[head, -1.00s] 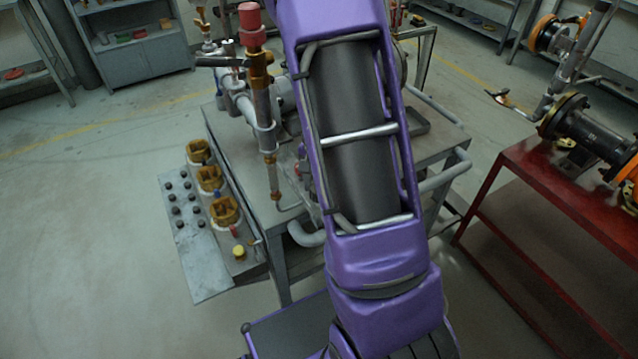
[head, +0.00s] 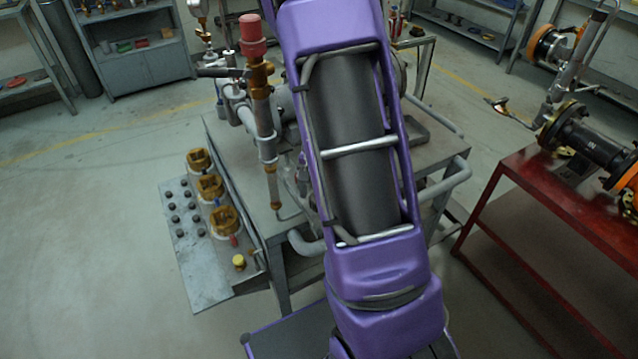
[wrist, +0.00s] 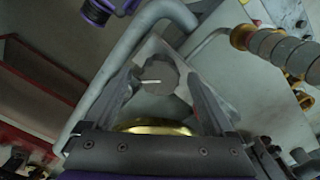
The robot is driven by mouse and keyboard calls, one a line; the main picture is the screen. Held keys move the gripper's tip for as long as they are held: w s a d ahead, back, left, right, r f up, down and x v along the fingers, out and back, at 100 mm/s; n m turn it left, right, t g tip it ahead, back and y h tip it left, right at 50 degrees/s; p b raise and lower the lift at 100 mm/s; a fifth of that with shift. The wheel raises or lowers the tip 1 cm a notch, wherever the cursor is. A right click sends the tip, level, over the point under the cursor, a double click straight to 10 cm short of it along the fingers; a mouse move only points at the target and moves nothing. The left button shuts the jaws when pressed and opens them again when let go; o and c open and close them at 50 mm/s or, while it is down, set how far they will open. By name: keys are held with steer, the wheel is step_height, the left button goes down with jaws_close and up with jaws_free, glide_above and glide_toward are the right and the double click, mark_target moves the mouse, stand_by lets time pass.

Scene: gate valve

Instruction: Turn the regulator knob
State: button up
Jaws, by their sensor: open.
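In the wrist view, a dark grey round knob (wrist: 160,80) with a pale line across its face appears between the two fingers of my gripper (wrist: 162,83). The fingers stand apart, one on each side of the knob, and do not visibly grip it. I cannot tell the remaining depth between the fingertips and the knob. A brass-coloured curved edge (wrist: 155,129) shows nearer the gripper palm. In the head view, my purple arm covers the middle of the workbench, hiding the knob and my gripper.
The grey bench (head: 232,150) carries pipework and a red-capped brass valve (head: 254,60) left of my arm. A grey side shelf (head: 195,250) holds several brass fittings. A red table (head: 530,200) with a flanged pipe stands at right. A grey bent pipe (wrist: 105,80) runs close to the left finger.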

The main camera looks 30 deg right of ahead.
step_height(320, 180, up, 17)
steer(key=shift+r+p, duration=0.15)
steer(key=shift+p, duration=0.15)
stand_by(0.5)
